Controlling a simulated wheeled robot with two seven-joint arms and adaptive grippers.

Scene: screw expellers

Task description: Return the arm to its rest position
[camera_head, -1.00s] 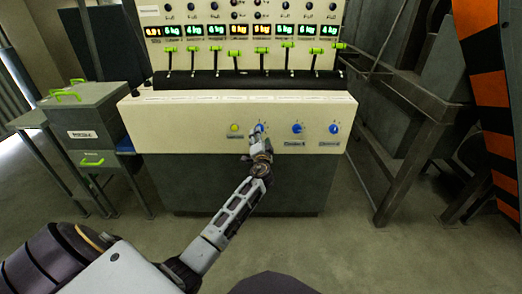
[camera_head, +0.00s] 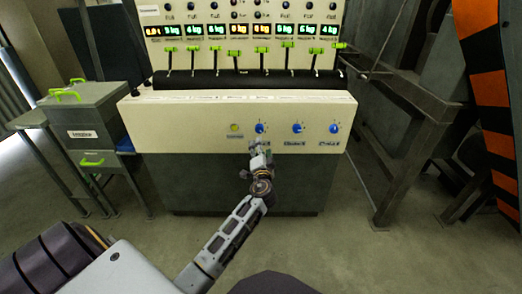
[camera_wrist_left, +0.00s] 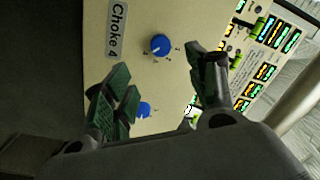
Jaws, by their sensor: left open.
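My left arm comes in from the lower left in the head view. Its gripper (camera_head: 259,147) is just in front of the panel, below the leftmost blue knob (camera_head: 261,128). In the left wrist view the gripper (camera_wrist_left: 165,95) is open, its two green-padded fingers apart with nothing held. A blue knob (camera_wrist_left: 160,44) near a "Choke 4" label (camera_wrist_left: 117,28) shows beyond the fingers, apart from them. A second blue knob (camera_wrist_left: 144,110) shows partly behind the left finger. My right gripper is in neither view.
The cream control console (camera_head: 190,122) has levers with green handles (camera_head: 236,53) and digital displays above. A yellow button (camera_head: 235,128) and two more blue knobs sit on its front. Grey boxes (camera_head: 85,108) stand left, a metal frame (camera_head: 415,100) right. The floor in front is clear.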

